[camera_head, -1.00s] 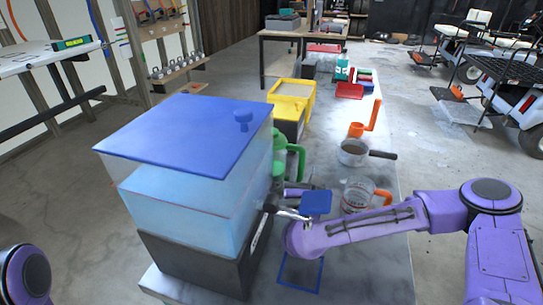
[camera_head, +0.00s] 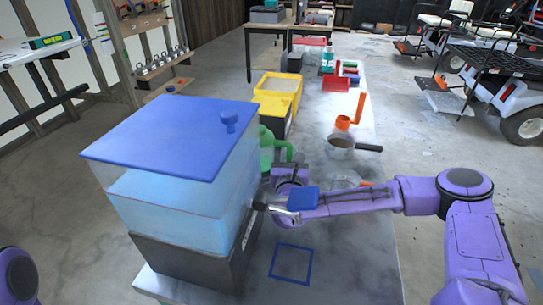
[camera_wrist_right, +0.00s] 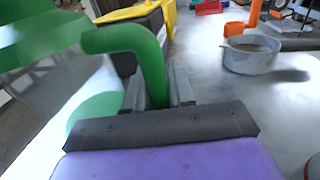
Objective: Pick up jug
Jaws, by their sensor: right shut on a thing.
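A green jug (camera_head: 266,150) with a green handle stands on the bench, partly hidden behind the blue-lidded tank. My right gripper (camera_head: 287,168) is at its handle, coming in from the right. In the right wrist view the green handle (camera_wrist_right: 150,62) runs down between the two fingers (camera_wrist_right: 160,88), which are shut on it. The jug's lid and body fill the left of that view, and whether its base touches the bench cannot be told. My left gripper is out of view.
A clear tank with a blue lid (camera_head: 165,135) and tap stands at left. A clear jug with an orange handle (camera_head: 364,184) is partly behind my right arm. A pot (camera_head: 341,142), an orange funnel (camera_head: 343,122) and a yellow bin (camera_head: 262,97) stand farther back. A blue square outline (camera_head: 291,263) marks bare bench.

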